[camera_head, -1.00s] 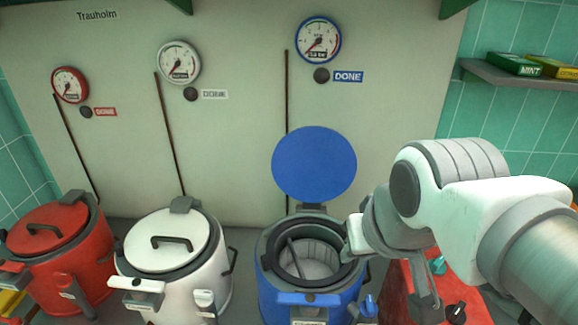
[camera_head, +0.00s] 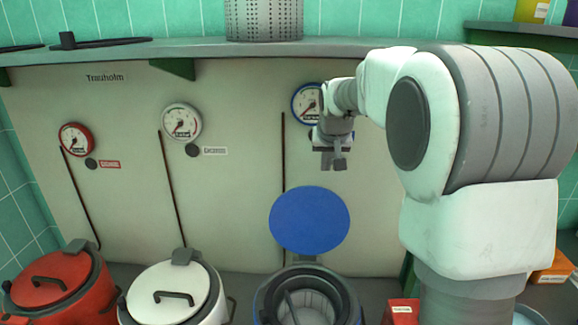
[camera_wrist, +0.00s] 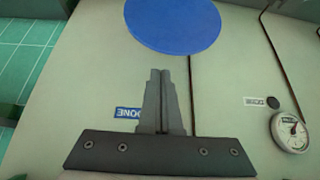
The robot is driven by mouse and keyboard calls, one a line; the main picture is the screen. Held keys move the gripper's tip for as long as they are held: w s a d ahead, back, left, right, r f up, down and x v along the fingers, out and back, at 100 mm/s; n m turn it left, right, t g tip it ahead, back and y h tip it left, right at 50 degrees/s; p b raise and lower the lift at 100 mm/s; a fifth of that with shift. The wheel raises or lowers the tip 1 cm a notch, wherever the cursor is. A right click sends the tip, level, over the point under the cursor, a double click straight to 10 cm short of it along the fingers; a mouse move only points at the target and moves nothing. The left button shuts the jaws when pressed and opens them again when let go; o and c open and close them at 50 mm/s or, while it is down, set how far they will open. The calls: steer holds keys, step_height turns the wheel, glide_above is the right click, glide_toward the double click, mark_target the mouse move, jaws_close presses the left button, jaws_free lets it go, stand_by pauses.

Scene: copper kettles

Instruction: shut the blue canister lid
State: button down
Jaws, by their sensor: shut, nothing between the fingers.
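The blue canister (camera_head: 262,302) stands at the bottom middle in the head view, cut off by the lower edge. Its round blue lid (camera_head: 309,220) stands upright, open, above the back of the rim. The lid also shows at the top of the wrist view (camera_wrist: 172,24). My gripper (camera_head: 335,166) is above and slightly right of the lid, apart from it, in front of the back panel near the blue-rimmed gauge (camera_head: 304,104). In the wrist view my gripper (camera_wrist: 160,74) has its two fingers together, with nothing between them. The canister's inside is partly visible.
A white canister (camera_head: 150,302) and a red canister (camera_head: 75,310), both with lids down, stand to the left. A shelf (camera_head: 400,45) runs above the panel and bears a perforated metal pot (camera_head: 263,20). A red box (camera_head: 402,312) is right of the blue canister.

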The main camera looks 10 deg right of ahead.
steer(key=w+f, duration=0.1)
steer(key=w, duration=0.1)
steer(key=w+d+p, duration=0.1)
steer(key=w, duration=0.2)
steer(key=w+f, duration=0.1)
steer(key=w, duration=0.1)
steer(key=shift+w+d+f+p, duration=0.2)
steer(key=shift+w+f+p, duration=0.1)
steer(key=shift+f+p, duration=0.05)
steer(key=p+x, duration=0.2)
steer(key=x, duration=0.7)
steer(key=shift+w+d+f, duration=0.15)
steer(key=shift+f, duration=0.1)
steer(key=shift+s+a+p, duration=0.2)
steer(key=shift+s+p, duration=0.2)
steer(key=shift+s, duration=0.55)
steer(key=shift+s+a+p, duration=0.2)
steer(key=shift+s+p, duration=0.15)
steer(key=shift+s, duration=0.6)
steer(key=shift+s+b, duration=0.1)
steer(key=shift+b, duration=0.2)
